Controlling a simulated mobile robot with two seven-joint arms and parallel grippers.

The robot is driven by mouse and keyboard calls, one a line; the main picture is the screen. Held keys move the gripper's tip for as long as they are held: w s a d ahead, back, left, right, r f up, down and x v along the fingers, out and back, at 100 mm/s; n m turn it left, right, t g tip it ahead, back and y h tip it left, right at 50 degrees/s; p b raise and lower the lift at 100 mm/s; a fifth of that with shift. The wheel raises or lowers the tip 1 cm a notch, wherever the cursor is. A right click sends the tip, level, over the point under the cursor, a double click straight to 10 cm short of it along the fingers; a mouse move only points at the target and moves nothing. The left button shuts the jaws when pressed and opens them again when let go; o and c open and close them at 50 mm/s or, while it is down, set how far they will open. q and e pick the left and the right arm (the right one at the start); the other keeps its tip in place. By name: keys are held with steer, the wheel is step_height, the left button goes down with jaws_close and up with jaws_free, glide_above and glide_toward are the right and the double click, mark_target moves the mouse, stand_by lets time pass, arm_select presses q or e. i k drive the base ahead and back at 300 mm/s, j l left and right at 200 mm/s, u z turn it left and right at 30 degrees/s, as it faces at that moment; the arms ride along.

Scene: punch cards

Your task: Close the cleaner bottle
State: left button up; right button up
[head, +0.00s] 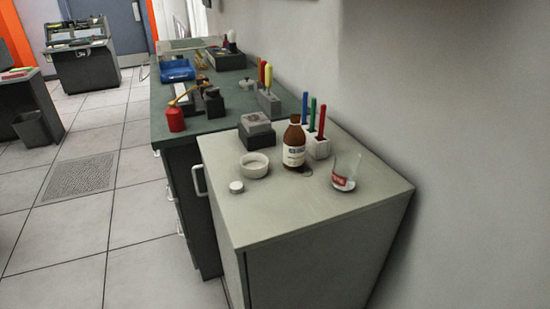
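A brown bottle (294,147) with a white label stands upright on the light grey-green cabinet top, near the wall. Its neck is brown and I see no white cap on it; its mouth is too small to make out. A small round white cap (236,187) lies near the left edge of the same top, apart from the bottle. I cannot tell for sure that it belongs to the bottle. Neither of my grippers is in view.
A white bowl (255,165) sits between cap and bottle. A clear glass with a red label (344,174) stands to the right. Behind are a grey block on a dark base (257,131) and a white holder (318,147) with coloured sticks. The cabinet top's front (290,215) is clear.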

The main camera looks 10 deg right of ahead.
mark_target(294, 136)
steer(key=j+z, duration=0.25)
steer(key=j, duration=0.5)
steer(key=i+j+z, duration=0.15)
steer(key=j, duration=0.3)
steer(key=i+j+z, duration=0.2)
steer(key=j, duration=0.25)
steer(key=i+j+z, duration=0.15)
steer(key=j, duration=0.25)
steer(key=i+j+z, duration=0.15)
steer(key=j, duration=0.3)
steer(key=j+z, duration=0.2)
steer(key=j, duration=0.25)
steer(key=i, duration=0.05)
